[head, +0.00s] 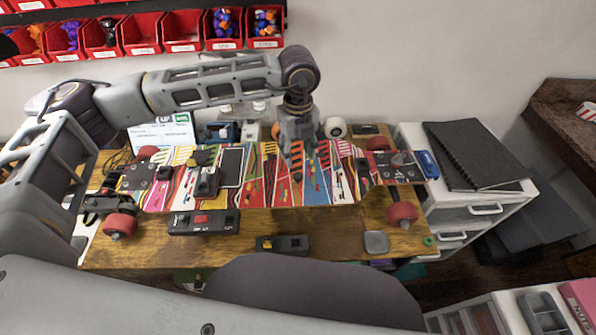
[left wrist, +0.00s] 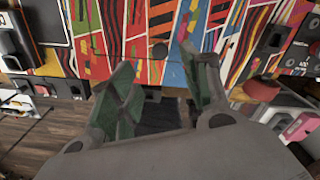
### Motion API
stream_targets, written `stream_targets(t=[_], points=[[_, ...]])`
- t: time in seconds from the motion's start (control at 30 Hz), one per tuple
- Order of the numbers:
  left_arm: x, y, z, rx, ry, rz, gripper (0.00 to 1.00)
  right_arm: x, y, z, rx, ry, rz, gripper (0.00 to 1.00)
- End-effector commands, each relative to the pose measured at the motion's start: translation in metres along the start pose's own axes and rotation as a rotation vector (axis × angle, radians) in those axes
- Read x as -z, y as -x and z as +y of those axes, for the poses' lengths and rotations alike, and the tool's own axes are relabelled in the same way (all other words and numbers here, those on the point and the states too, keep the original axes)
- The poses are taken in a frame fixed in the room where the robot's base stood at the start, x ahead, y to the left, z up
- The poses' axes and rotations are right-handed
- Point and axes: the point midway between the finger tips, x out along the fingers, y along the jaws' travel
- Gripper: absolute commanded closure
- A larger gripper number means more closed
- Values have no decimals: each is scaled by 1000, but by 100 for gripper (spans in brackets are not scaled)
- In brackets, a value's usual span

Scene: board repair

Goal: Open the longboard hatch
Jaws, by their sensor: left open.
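The longboard (head: 262,188) lies across the wooden workbench, its face covered in red, yellow, white and blue stripes. Red wheels show near its ends. A dark rectangular panel (head: 231,167) and a black block-like part (head: 207,184) sit on its left half. I cannot tell which part is the hatch; no raised lid shows. My left gripper (head: 298,172) points down over the middle of the board. In the left wrist view its two green-padded fingers (left wrist: 165,82) are apart with nothing clearly held, and the striped board (left wrist: 150,30) shows beyond them. Contact with the board cannot be told.
Black devices (head: 204,222) (head: 282,244) lie on the workbench (head: 345,218) in front of the board. A white drawer unit (head: 478,208) with a black notebook (head: 470,153) stands at right. Red bins (head: 183,32) line the wall behind.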

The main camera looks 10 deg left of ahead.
Motion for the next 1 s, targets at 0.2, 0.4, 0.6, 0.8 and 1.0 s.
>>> stream_targets(t=[0.2,0.4,0.6,0.8,1.0], points=[[0,-29,0,-1,0,2,52,1,4,-2,3,0,1,41],[0,-55,0,-2,1,1,52,-9,7,-12,13,-3,-11,41],[0,-78,0,0,1,1,52,-20,9,-23,25,-4,-24,41],[0,-89,0,1,1,0,52,-19,10,-21,23,-3,-24,41],[0,-92,0,1,1,0,52,-11,10,-15,16,-2,-15,41]])
